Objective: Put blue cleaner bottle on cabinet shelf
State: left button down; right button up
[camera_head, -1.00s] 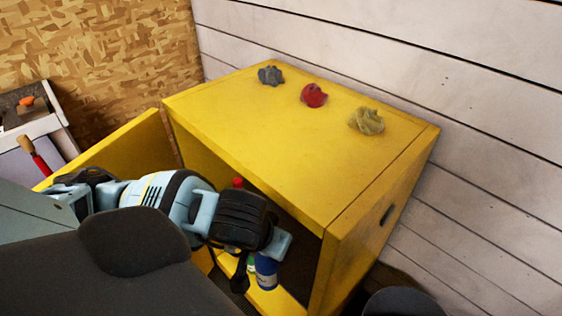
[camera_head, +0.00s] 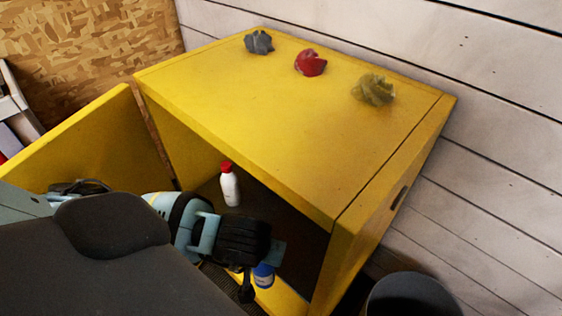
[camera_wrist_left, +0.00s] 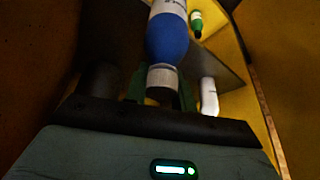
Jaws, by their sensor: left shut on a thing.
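The blue cleaner bottle (camera_head: 264,275) hangs in my left gripper (camera_head: 256,265), at the front opening of the yellow cabinet (camera_head: 240,120). In the left wrist view the bottle (camera_wrist_left: 167,38) shows a blue body, a pale label and a grey-white cap end near the gripper. My left gripper is shut on it; in the head view the gripper hides its upper part. The cabinet's inner shelf (camera_wrist_left: 218,65) shows in the wrist view. I cannot tell whether the bottle touches anything. My right gripper is not in view.
A white bottle with a red cap (camera_head: 230,188) stands inside the cabinet. A small green bottle (camera_wrist_left: 196,22) shows in the wrist view. The yellow door (camera_head: 95,145) stands open at left. Grey, red (camera_head: 310,63) and yellow crumpled lumps lie on the cabinet top. A dark round object (camera_head: 412,297) is at lower right.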

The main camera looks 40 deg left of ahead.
pick_arm(q)
jog(key=w+a, duration=0.2)
jog(key=w, duration=0.6)
jog(key=w+a+f, duration=0.1)
jog(key=w+a, duration=0.2)
jog(key=w, duration=0.5)
jog(key=shift+a+f+b, duration=0.2)
jog(key=shift+a+b, duration=0.15)
jog(key=shift+b, duration=0.1)
jog(key=shift+f, duration=0.15)
jog(key=c, duration=1.2)
grip_release()
jog(key=shift+o, duration=0.2)
jog(key=s+d+r, duration=0.1)
jog(key=s+d, duration=0.3)
jog(key=s, duration=0.8)
jog(key=shift+r+p, duration=0.2)
jog(key=shift+p, duration=0.2)
